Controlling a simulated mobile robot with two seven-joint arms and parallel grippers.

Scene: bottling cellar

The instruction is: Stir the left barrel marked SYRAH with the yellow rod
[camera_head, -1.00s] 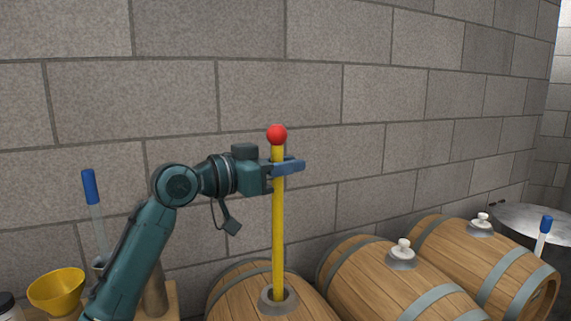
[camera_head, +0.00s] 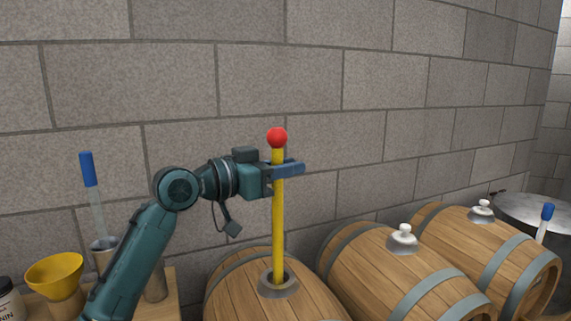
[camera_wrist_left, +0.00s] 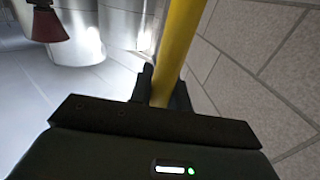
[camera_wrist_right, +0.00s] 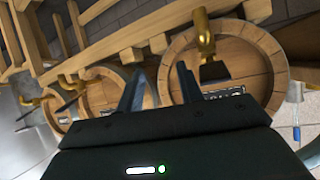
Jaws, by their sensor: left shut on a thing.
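The yellow rod (camera_head: 278,215) with a red ball on top stands upright in the head view. Its lower end is inside the grey-rimmed opening of the left barrel (camera_head: 235,290), so its tip is hidden. My left gripper (camera_head: 288,170) is shut on the rod just below the ball. The rod also shows between the fingers in the left wrist view (camera_wrist_left: 178,50). My right gripper (camera_wrist_right: 160,85) is open and empty in front of barrel ends in the right wrist view. The SYRAH marking cannot be read here.
Two more barrels, a middle one (camera_head: 375,270) and a right one (camera_head: 475,245), are closed with stoppers. A yellow funnel (camera_head: 54,272) and a metal cup (camera_head: 103,250) stand at the left. A steel vessel (camera_head: 535,212) is at the far right. The stone wall is close behind.

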